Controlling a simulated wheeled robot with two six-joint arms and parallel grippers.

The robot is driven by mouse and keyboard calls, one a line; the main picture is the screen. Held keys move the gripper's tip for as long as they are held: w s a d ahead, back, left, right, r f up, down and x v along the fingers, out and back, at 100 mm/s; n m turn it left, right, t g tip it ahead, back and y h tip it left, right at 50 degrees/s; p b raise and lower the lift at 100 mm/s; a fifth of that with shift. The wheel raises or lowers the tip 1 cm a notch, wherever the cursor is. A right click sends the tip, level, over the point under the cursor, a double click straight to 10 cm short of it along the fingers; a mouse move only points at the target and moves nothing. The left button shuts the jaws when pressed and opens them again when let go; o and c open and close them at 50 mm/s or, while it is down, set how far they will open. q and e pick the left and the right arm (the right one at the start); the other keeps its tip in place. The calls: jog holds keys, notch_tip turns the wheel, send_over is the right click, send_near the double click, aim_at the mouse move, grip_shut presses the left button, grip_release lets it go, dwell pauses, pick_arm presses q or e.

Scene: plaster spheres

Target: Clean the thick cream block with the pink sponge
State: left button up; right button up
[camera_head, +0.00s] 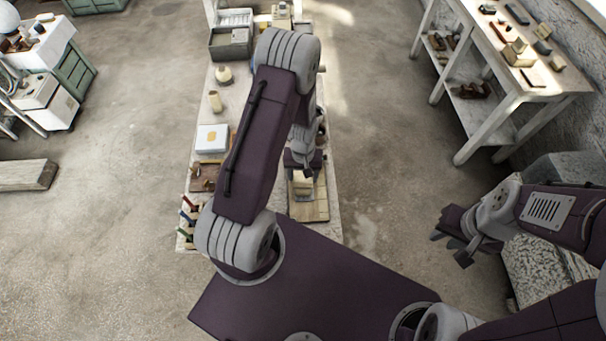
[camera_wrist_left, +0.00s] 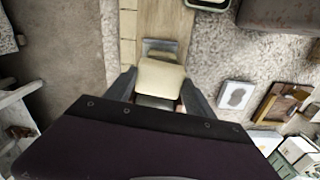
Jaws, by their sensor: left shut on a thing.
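My left gripper (camera_head: 303,167) is over the right side of the long table, partly hidden by its own arm. In the left wrist view the fingers (camera_wrist_left: 160,92) close on the sides of a cream block (camera_wrist_left: 160,78). A bit of the cream block (camera_head: 302,186) shows below the gripper in the head view, over a wooden board (camera_head: 312,210). The board (camera_wrist_left: 180,18) also shows in the left wrist view. I cannot make out a pink sponge in either view. My right gripper (camera_head: 452,248) is open and empty, off to the right, away from the table.
A white box (camera_head: 212,139), a cream cylinder (camera_head: 215,101) and a grey crate (camera_head: 230,44) stand on the long table. Tools stand in a holder at its near left corner (camera_head: 186,228). A white workbench (camera_head: 490,75) is at the right. Bare floor lies between them.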

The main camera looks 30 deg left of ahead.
pick_arm(q)
jog(key=shift+f, duration=0.15)
jog(key=shift+w+d, duration=0.2)
jog(key=shift+d, duration=0.2)
jog(key=shift+w+d, duration=0.25)
jog(key=shift+d, duration=0.3)
jog(key=shift+s+a, duration=0.2)
jog(key=shift+a, duration=0.3)
jog(key=shift+s+a, duration=0.2)
jog(key=shift+a, duration=0.25)
jog(key=shift+s+a, duration=0.25)
jog(key=shift+a, duration=0.25)
jog(key=shift+s+a, duration=0.2)
jog(key=shift+a, duration=0.25)
jog(key=shift+w+d, duration=0.25)
jog(key=shift+d, duration=0.4)
jog(key=shift+w+d, duration=0.2)
jog(key=shift+d, duration=0.2)
